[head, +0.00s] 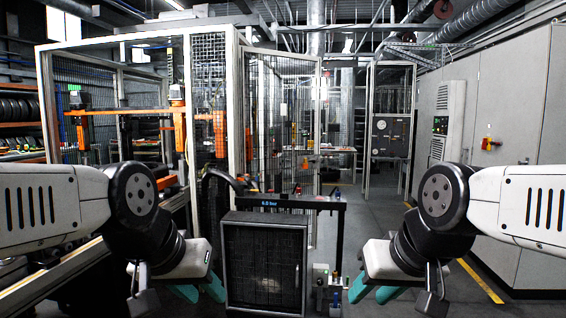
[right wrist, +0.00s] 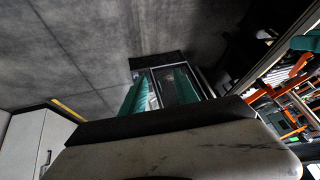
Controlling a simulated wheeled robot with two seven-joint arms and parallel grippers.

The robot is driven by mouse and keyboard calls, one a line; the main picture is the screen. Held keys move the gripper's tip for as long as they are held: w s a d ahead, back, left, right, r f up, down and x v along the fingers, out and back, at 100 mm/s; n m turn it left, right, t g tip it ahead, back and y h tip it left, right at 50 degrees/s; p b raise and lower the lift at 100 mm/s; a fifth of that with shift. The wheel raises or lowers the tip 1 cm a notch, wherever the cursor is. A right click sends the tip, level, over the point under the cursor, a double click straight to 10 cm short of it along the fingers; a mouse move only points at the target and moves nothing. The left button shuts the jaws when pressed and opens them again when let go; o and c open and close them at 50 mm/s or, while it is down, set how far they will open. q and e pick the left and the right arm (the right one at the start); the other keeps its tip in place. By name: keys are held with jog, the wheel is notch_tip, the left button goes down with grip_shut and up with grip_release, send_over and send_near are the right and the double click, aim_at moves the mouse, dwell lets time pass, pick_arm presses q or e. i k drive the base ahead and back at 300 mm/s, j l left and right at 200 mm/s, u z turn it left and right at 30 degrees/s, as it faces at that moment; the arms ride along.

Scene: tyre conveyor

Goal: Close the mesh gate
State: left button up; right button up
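A tall mesh gate (head: 283,150) in a grey metal frame stands at the centre of the head view, beside the fenced cell. It appears to stand at an angle to the cell's front mesh panel (head: 209,100); its lower part is hidden behind a dark cart. My left gripper (head: 201,291) is low at the left of the cart, its teal fingers spread and empty. My right gripper (head: 373,290) is low at the right of the cart, also spread and empty. In the right wrist view its teal fingers (right wrist: 166,88) show apart. Neither gripper touches the gate.
A dark cart (head: 263,262) with a mesh front and a raised bar stands between me and the gate. Grey cabinets (head: 500,110) line the right side. Another mesh door (head: 391,100) stands further back. Floor is clear right of the cart, along a yellow line (head: 480,280).

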aim_at(300, 160)
jog(key=i+l+z, duration=0.2)
jog(key=i+z, duration=0.15)
jog(key=i+l+z, duration=0.1)
jog(key=i+z, duration=0.2)
jog(key=i+l+z, duration=0.25)
jog(key=i+z, duration=0.2)
jog(key=i, duration=0.4)
jog(key=i+z, duration=0.5)
jog(key=i, duration=0.35)
jog(key=i+j+u, duration=0.2)
jog(key=i, duration=0.3)
jog(key=i+l+u, duration=0.1)
jog(key=i+u, duration=0.15)
jog(key=i, duration=0.2)
jog(key=i+l+u, duration=0.2)
jog(key=i, duration=0.3)
jog(key=i+u, duration=0.25)
jog(key=i, duration=0.25)
jog(key=i+l+u, duration=0.2)
jog(key=i, duration=0.25)
jog(key=i+u, duration=0.3)
jog(key=i, duration=0.15)
jog(key=i+u, duration=0.35)
jog(key=i+l+u, duration=0.3)
jog(key=i, duration=0.15)
